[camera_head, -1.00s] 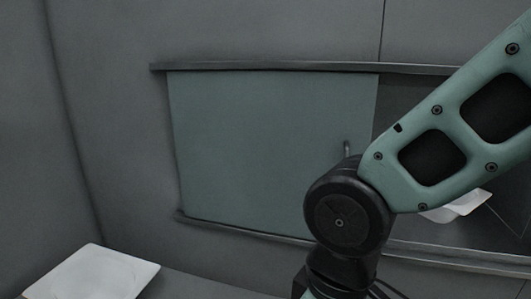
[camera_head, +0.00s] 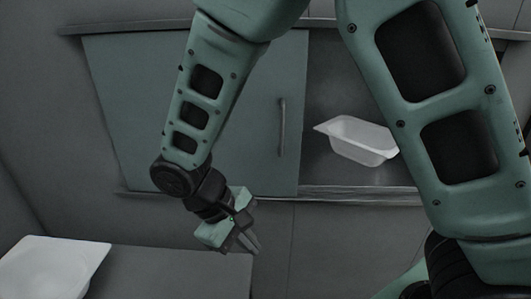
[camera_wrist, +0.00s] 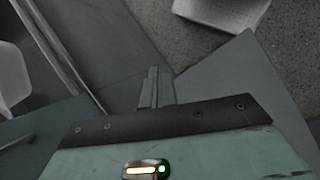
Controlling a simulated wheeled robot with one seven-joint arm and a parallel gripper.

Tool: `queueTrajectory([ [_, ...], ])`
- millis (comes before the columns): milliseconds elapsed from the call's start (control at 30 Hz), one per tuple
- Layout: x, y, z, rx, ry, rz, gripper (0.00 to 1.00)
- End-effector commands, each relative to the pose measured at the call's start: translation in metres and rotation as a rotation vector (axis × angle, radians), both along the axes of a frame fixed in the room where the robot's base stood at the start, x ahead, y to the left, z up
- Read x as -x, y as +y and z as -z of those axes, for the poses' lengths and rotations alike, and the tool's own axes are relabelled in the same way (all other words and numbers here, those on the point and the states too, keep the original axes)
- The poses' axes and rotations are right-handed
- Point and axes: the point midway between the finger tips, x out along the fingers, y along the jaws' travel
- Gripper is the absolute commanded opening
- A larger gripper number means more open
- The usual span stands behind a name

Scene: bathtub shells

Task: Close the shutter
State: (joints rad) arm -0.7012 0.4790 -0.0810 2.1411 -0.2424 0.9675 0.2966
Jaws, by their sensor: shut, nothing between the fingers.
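The shutter (camera_head: 130,100) is a flat grey-green sliding panel between an upper and a lower rail. It covers the left part of a wall recess (camera_head: 325,95), and the right part is uncovered. A dark vertical bar handle (camera_head: 281,128) is near the shutter's right edge. My gripper (camera_head: 251,243) is shut and empty, below the lower rail and to the left of the handle, apart from both. In the wrist view its fingers (camera_wrist: 154,88) are together with nothing between them. My arm hides part of the shutter and the recess's right side.
A white tub-shaped shell (camera_head: 360,140) sits in the uncovered part of the recess. Another white basin (camera_head: 50,268) is at the lower left on a grey surface (camera_head: 180,275). The lower rail (camera_head: 340,192) juts out above my gripper.

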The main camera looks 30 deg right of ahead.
Motion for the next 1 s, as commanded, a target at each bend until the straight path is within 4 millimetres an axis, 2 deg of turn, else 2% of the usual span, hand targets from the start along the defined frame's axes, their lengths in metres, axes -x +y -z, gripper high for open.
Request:
queueTrajectory([
  [100, -0.034, -0.017, 0.016, 0.206, -0.025, 0.005, 0.00],
  [267, -0.082, -0.041, 0.025, 0.507, -0.121, -0.010, 0.00],
  [400, -0.125, -0.050, 0.017, 0.775, -0.266, -0.054, 0.00],
  [533, -0.159, -0.043, 0.000, 0.990, -0.428, -0.110, 0.00],
  [667, -0.180, -0.030, -0.015, 1.132, -0.562, -0.159, 0.00],
  [800, -0.189, -0.020, -0.024, 1.199, -0.638, -0.185, 0.00],
  [900, -0.191, -0.022, -0.027, 1.210, -0.651, -0.189, 0.00],
  [1000, -0.194, -0.033, -0.030, 1.212, -0.648, -0.188, 0.00],
])
